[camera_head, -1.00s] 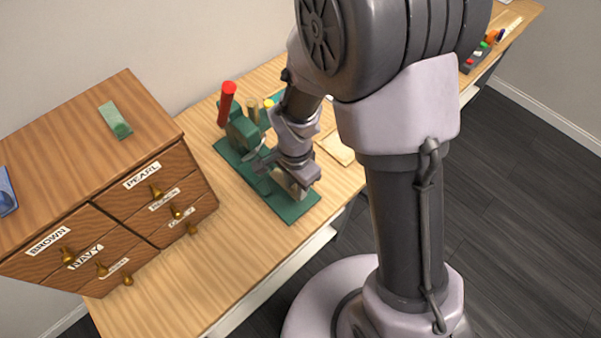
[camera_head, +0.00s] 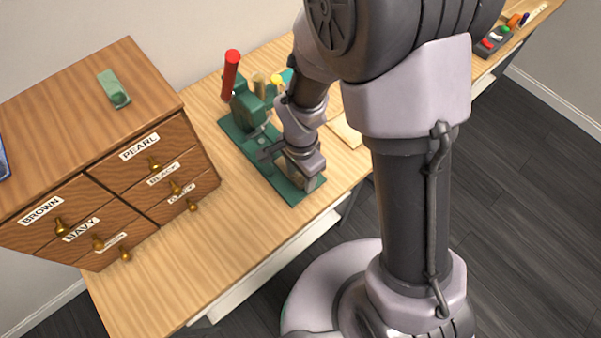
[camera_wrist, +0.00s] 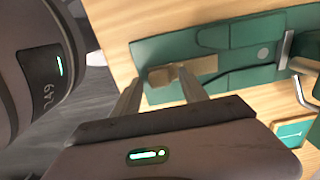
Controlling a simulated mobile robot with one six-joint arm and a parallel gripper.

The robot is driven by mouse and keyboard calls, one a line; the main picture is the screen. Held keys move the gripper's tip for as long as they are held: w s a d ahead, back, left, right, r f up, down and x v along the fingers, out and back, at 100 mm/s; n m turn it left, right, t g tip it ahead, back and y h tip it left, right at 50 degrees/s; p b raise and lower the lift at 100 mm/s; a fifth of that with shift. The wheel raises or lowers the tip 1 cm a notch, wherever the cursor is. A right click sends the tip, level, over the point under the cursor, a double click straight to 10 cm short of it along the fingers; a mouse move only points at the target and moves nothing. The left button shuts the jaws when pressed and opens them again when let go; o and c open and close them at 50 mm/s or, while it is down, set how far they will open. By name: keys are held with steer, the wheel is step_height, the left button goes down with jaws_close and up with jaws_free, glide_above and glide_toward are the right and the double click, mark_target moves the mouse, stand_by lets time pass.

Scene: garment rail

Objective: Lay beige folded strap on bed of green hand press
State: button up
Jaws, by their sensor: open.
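The green hand press (camera_head: 244,104) stands on the bench, its red-handled lever raised and its flat green base running toward the front edge. My gripper (camera_head: 297,180) is low over the front part of that base. In the wrist view, the beige folded strap (camera_wrist: 198,69) lies flat along the green bed (camera_wrist: 236,80). My gripper (camera_wrist: 160,79) is open, with its fingertips at the strap's left end. Whether a finger still touches the strap I cannot tell. In the head view my gripper mostly hides the strap.
A wooden drawer cabinet (camera_head: 85,100) with labelled drawers and brass knobs stands left of the press, a green item (camera_head: 114,88) on top. A pale flat piece (camera_head: 346,131) lies right of the press. Bare bench (camera_head: 220,245) is clear in front of the cabinet.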

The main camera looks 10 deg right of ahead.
step_height(320, 180, up, 22)
steer(key=s+d+n+t+y+p, duration=0.1)
steer(key=d+n+t+p, duration=0.15)
steer(key=p, duration=0.25)
steer(key=s+d+r+n+t+y, duration=0.1)
steer(key=s+d+r+n+t, duration=0.2)
steer(key=s+r, duration=0.6)
steer(key=shift+d+r+n, duration=0.2)
steer(key=shift+r+n, duration=0.45)
steer(key=shift+r, duration=0.15)
